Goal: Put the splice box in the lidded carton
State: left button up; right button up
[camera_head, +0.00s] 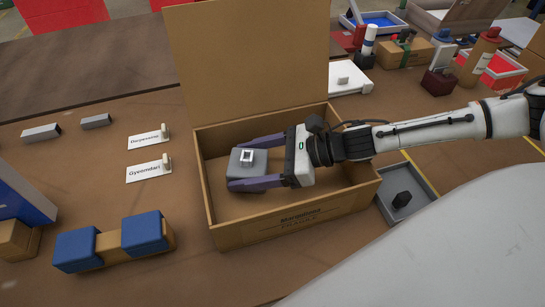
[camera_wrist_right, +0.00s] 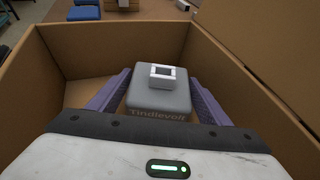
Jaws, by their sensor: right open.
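The lidded carton (camera_head: 296,229) is an open brown cardboard box in the middle of the table, its lid (camera_head: 250,62) standing up at the back. The splice box appears to be the grey box (camera_head: 247,162) with a white piece on top, inside the carton on its floor. Small gaps seem to show between fingers and box. My left gripper is out of view.
Left of the carton stand two name cards (camera_head: 149,170) and two small grey blocks (camera_head: 41,132). Blue-and-tan blocks (camera_head: 110,243) lie at the front left. A grey tray (camera_head: 407,194) with a dark item is right of the carton. Clutter, including a red tray (camera_head: 503,67), fills the back right.

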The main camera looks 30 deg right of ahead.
aim_at(260, 162)
jog(key=v, duration=0.8)
jog(key=shift+s+d, duration=0.2)
jog(key=shift+s, duration=0.05)
dwell(0.6)
